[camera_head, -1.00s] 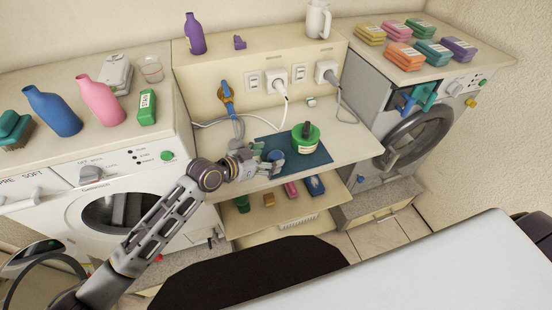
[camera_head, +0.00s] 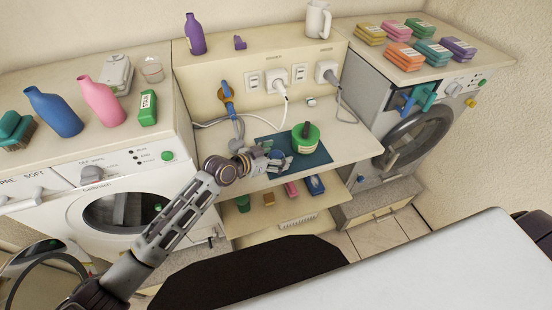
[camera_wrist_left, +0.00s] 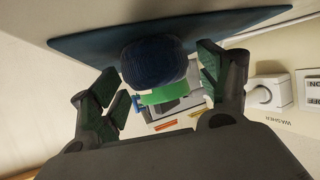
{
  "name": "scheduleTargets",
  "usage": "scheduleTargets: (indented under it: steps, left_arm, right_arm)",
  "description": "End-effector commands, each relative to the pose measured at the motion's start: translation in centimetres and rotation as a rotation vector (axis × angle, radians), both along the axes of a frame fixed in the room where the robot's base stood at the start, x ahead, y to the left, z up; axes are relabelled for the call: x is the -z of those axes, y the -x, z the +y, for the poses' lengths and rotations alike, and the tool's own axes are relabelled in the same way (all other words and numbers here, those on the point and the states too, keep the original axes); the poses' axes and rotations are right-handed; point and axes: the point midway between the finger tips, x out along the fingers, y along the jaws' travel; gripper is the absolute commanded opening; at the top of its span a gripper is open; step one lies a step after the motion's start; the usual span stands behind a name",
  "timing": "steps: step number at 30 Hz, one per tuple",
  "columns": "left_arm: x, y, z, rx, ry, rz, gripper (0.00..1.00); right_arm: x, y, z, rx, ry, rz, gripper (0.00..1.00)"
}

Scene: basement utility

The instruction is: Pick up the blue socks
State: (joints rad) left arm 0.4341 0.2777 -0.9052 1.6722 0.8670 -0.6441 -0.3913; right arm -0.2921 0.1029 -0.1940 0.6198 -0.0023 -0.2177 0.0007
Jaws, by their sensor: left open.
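The blue socks (camera_wrist_left: 152,62) are a dark blue rounded bundle on the teal mat (camera_wrist_left: 75,48) in the left wrist view. In the head view they are largely hidden by my left gripper (camera_head: 276,158), which is low over the mat (camera_head: 318,158) on the middle counter. In the left wrist view my left gripper (camera_wrist_left: 157,75) is open, with one finger on each side of the socks and a small gap visible on both sides. My right gripper is not in view.
A green round container (camera_head: 305,138) stands on the mat, close right of my left gripper. A blue-handled item (camera_head: 228,98) and white cables (camera_head: 282,112) are behind. A lower shelf (camera_head: 262,222) holds small items. The counter's right part is clear.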

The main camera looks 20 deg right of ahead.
Motion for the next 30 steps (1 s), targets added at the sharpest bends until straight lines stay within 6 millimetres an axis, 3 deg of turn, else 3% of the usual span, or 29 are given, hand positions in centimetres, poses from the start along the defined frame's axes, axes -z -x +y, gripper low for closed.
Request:
scheduleTargets:
  steps: [4, 15, 24, 30]
  left_arm:
    - [0.0, 0.0, 0.0, 0.000, 0.000, 0.000, 0.74]
    - [0.0, 0.0, 0.0, 0.000, 0.000, 0.000, 0.27]
    - [-0.2, 0.0, 0.0, 0.000, 0.001, -0.001, 0.27]
    - [-1.5, 0.0, 0.0, 0.001, 0.001, -0.002, 0.27]
  right_arm:
    - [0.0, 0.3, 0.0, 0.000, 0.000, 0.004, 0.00]
    - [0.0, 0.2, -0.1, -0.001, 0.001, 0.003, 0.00]
    - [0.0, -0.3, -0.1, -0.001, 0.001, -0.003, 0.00]
    - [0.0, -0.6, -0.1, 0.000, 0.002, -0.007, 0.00]
